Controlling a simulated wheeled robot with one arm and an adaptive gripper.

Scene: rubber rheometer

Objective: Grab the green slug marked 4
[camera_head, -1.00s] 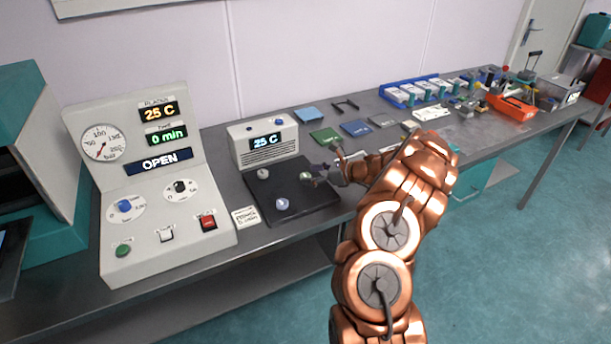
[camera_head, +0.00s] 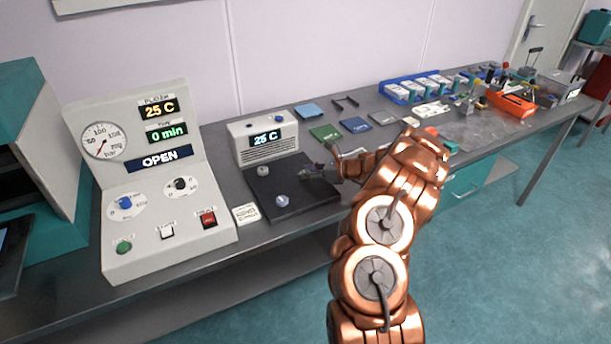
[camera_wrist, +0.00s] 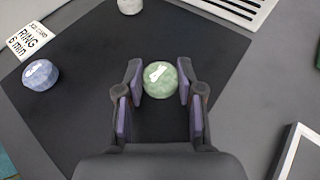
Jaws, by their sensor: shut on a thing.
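In the wrist view the green slug (camera_wrist: 160,80), with a white label on top, sits between the fingers of my gripper (camera_wrist: 160,84). The mark on its label is too small to read. My gripper is shut on it, one finger on each side, low over the black mat (camera_wrist: 75,120). In the head view my gripper (camera_head: 308,172) is over the right part of the mat (camera_head: 300,208), and the green slug is hidden there or too small to tell.
A bluish slug (camera_wrist: 40,75) lies on the mat to the left, and a pale greenish-grey slug (camera_wrist: 130,5) at the back. A white card (camera_wrist: 27,40) lies beside the mat. A display box (camera_head: 265,140) and a control panel (camera_head: 150,180) stand nearby.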

